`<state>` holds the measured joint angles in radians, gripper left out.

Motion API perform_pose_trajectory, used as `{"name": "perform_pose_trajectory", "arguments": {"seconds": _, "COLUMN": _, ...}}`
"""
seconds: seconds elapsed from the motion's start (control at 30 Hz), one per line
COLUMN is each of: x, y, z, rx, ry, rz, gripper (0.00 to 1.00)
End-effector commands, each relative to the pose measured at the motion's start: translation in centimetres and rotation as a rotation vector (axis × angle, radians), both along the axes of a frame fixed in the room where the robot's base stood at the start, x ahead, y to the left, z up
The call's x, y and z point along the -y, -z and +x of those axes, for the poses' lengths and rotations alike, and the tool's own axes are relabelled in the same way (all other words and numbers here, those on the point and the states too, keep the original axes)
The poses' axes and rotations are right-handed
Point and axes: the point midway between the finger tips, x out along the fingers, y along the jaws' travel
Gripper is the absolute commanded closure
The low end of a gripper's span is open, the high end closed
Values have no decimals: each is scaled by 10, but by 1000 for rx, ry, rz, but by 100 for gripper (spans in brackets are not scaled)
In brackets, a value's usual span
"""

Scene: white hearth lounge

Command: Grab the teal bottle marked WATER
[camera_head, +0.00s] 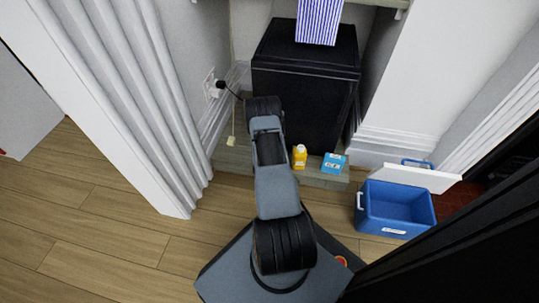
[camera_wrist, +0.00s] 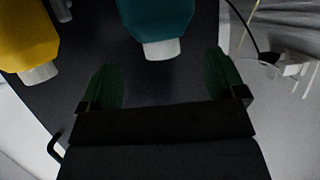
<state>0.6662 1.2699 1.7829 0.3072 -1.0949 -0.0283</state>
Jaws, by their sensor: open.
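The teal bottle (camera_wrist: 158,20) shows at the top middle of the wrist view, with its white cap pointing down in the picture. No lettering is readable on it. My open gripper (camera_wrist: 160,70) is empty, with a dark green finger on either side. The cap lies between the fingertips in the picture, and the bottle's body is beyond them; I see no contact. In the head view the teal bottle is not visible and my arm covers the gripper.
A yellow bottle (camera_wrist: 28,35) is left of the teal one; it also shows in the head view (camera_head: 299,158), beside a light-blue box (camera_head: 333,164). A black cabinet (camera_head: 318,100) stands behind. A blue cooler (camera_head: 394,209) is at right. Floor at left (camera_head: 95,225) is clear.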

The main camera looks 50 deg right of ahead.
Motion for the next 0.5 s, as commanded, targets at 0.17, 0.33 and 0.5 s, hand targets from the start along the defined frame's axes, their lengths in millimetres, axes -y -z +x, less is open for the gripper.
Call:
{"name": "perform_pose_trajectory", "arguments": {"seconds": 0.17, "x": 7, "y": 4, "z": 5, "rx": -1, "ry": 0, "rz": -1, "gripper": 11}}
{"name": "perform_pose_trajectory", "arguments": {"seconds": 0.33, "x": 20, "y": 15, "z": 14, "rx": 1, "ry": 0, "rz": -1, "gripper": 11}}
{"name": "perform_pose_trajectory", "arguments": {"seconds": 0.5, "x": 37, "y": 23, "z": 26, "rx": 0, "ry": 0, "rz": 0, "gripper": 11}}
